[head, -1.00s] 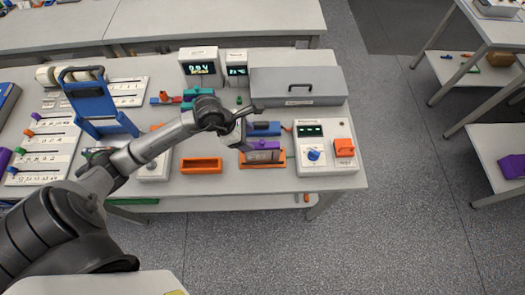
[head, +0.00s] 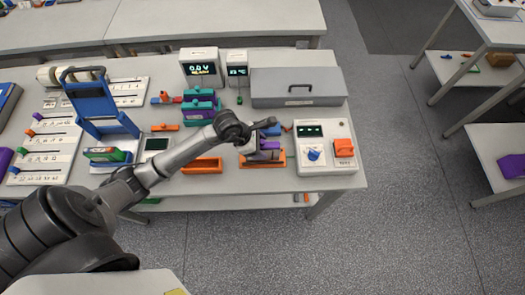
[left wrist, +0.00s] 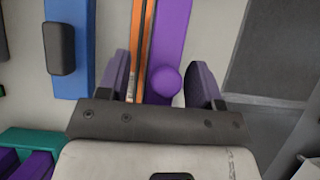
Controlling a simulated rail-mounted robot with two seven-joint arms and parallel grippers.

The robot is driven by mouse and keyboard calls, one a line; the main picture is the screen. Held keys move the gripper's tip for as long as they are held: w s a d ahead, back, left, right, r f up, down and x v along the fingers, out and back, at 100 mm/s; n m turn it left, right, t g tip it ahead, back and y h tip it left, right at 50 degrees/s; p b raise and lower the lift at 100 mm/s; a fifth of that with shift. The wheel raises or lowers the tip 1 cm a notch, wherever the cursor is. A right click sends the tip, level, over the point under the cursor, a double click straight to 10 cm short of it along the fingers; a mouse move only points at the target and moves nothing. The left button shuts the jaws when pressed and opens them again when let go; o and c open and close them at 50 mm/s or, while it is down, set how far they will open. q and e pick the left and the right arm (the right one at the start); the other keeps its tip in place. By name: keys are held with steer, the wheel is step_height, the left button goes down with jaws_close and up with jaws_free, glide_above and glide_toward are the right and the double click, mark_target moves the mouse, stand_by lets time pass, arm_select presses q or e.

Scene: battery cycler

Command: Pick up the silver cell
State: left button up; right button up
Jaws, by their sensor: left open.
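I cannot pick out a silver cell with certainty in either view. My left gripper (head: 262,147) is over the orange holder (head: 262,163) with a purple block in it, left of the white control box. In the left wrist view the two fingers of my left gripper (left wrist: 162,80) are apart. A round purple knob (left wrist: 167,82) shows between them, on the purple block (left wrist: 168,30). Orange rails (left wrist: 142,50) run beside the left finger. The fingers do not visibly close on anything. My right gripper is not in view.
A white control box (head: 322,145) with a blue knob and an orange switch stands to the right. A grey lidded case (head: 297,86) lies behind. An orange tray (head: 201,166) sits to the left. A blue rack (head: 100,110) and teal holders (head: 201,100) stand further left.

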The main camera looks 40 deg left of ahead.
arm_select(q)
steer(key=shift+c, duration=0.2)
jaws_close()
stand_by(0.5)
steer(key=shift+r, duration=0.15)
